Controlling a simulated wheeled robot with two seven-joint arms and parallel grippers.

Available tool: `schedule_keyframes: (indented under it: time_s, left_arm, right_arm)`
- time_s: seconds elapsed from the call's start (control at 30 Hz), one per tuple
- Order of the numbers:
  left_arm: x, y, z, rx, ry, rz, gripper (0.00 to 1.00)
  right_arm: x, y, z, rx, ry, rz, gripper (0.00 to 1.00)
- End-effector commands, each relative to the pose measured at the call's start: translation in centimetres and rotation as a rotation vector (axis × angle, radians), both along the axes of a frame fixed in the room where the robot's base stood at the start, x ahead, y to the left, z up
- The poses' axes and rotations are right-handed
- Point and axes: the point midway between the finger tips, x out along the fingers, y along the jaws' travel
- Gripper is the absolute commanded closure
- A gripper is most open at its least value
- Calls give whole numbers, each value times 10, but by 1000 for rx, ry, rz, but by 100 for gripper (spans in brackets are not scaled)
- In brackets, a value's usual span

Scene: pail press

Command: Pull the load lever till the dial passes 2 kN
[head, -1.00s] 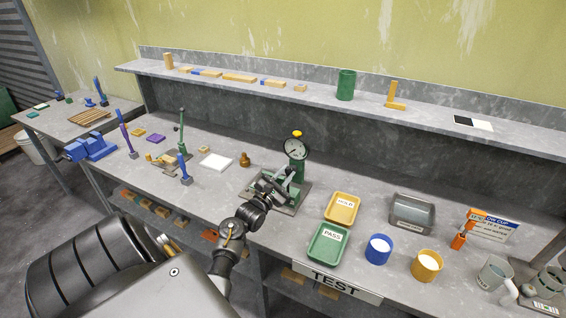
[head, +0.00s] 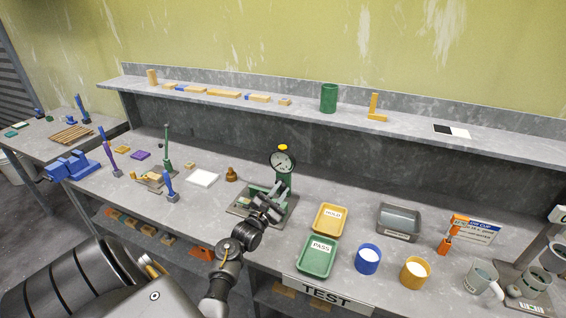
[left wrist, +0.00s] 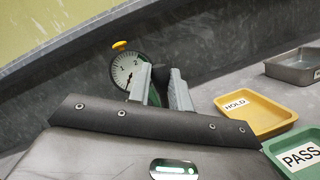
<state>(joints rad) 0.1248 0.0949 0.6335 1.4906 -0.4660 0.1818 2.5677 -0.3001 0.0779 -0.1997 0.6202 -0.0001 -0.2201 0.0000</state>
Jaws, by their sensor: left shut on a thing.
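The green press (head: 284,185) stands on the bench with a round white dial (head: 283,160) under a yellow cap. My left gripper (head: 272,205) is at the front of the press, below the dial. In the left wrist view its two grey fingers (left wrist: 160,86) are shut on a dark grip, which I take as the load lever (left wrist: 173,78). The rest of the lever is mostly hidden by the gripper. My right gripper is out of view.
Right of the press lie a yellow HOLD tray (head: 330,220) and a green PASS tray (head: 317,257). Blue (head: 368,260) and yellow (head: 415,273) cups stand further right. A white tile (head: 202,178) and brown weight (head: 231,174) lie left. A shelf (head: 350,116) runs behind.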

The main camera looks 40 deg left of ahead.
Motion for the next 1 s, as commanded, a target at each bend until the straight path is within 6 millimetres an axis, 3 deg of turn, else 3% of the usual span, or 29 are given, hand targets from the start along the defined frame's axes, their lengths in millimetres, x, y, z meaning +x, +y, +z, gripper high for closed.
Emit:
schedule_keyframes:
  time_s: [0.33,0.7,1.0]
  left_arm:
    - [1,-5,-4,-4,3,-3,92]
    - [8,-26,-10,-5,3,-2,92]
    - [9,-28,-10,-2,2,-2,92]
  right_arm:
    - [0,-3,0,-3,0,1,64]
    - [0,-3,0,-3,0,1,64]
    - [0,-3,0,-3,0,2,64]
